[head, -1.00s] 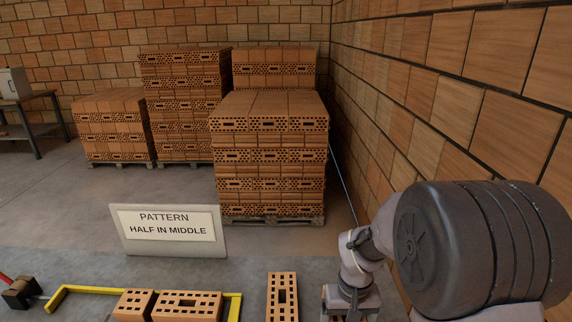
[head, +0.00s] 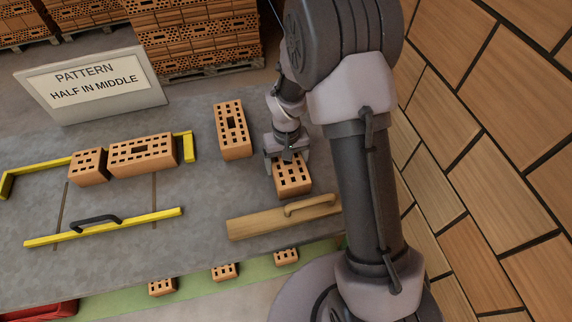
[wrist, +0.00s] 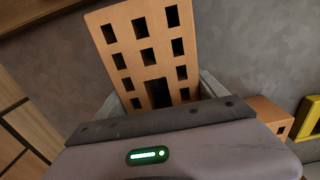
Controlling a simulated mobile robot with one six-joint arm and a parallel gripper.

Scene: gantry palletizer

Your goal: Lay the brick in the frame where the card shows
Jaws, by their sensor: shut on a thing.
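My gripper (head: 288,162) is shut on an orange perforated brick (head: 292,178) to the right of the frame; whether this brick touches the table I cannot tell. In the wrist view the held brick (wrist: 143,50) stands between the fingers. The yellow frame (head: 105,227) lies on the grey table at left, with a black handle on its front bar. Inside, along the back, a shorter brick (head: 88,167) sits left of a longer brick (head: 143,155). The card (head: 92,85) behind it reads "PATTERN HALF IN MIDDLE".
A loose long brick (head: 232,130) lies between frame and gripper. A wooden board with a handle (head: 285,217) lies in front of the gripper. Several small bricks (head: 224,272) show below the front edge. Brick stacks (head: 195,40) stand behind; a brick wall (head: 490,150) rises at right.

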